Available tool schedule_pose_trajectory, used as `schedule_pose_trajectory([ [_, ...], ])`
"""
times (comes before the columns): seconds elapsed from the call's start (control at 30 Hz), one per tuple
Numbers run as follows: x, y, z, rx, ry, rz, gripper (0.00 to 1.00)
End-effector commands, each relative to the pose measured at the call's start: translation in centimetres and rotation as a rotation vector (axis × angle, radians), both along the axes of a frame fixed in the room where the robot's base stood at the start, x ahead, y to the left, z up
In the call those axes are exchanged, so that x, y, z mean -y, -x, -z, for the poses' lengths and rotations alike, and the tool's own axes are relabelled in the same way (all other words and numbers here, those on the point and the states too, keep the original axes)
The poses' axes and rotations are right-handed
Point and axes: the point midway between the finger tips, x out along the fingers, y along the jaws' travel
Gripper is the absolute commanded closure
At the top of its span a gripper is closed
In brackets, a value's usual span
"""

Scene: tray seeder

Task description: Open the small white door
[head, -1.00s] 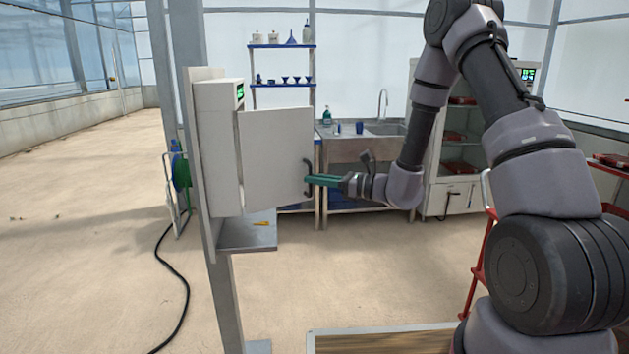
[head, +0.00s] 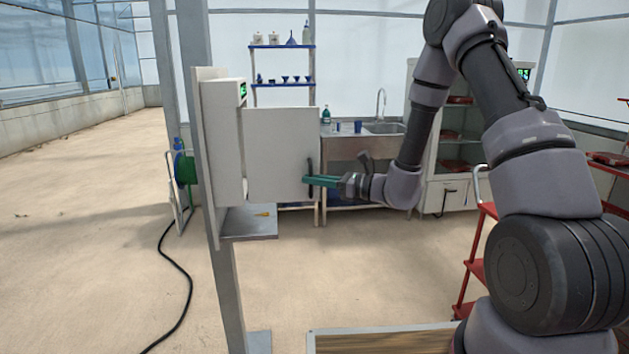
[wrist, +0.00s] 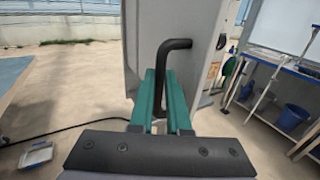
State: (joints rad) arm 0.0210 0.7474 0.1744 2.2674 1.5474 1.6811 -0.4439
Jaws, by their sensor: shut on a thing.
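The small white door (head: 280,152) belongs to a white cabinet (head: 222,140) fixed on a grey post. The door stands swung out from the cabinet, its free edge toward the right. A dark bar handle (head: 310,178) is near that edge. My gripper (head: 312,180) reaches in from the right, and its green fingers are shut on the handle. In the wrist view, the black handle (wrist: 172,45) runs down between the green fingers (wrist: 160,95), beside the door's pale face (wrist: 140,45). The inside of the cabinet is hidden by the door.
A grey shelf (head: 250,225) sits below the cabinet with a small yellow item on it. A sink bench (head: 345,150) stands behind. A red cart (head: 478,265) is at right. A black hose (head: 188,295) lies on the otherwise open floor at left.

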Motion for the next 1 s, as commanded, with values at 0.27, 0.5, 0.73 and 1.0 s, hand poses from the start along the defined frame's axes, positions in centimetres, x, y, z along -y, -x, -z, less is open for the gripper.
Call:
schedule_pose_trajectory([
  [0.27, -0.3, 0.1, -0.2, 0.002, -0.003, -0.007, 0.55],
  [0.5, -0.1, 0.0, -0.1, 0.002, -0.001, -0.003, 0.55],
  [0.73, 1.8, 0.7, 0.0, 0.0, 0.0, 0.002, 0.55],
  [1.0, 6.8, 2.7, 0.0, -0.001, -0.001, 0.002, 0.55],
])
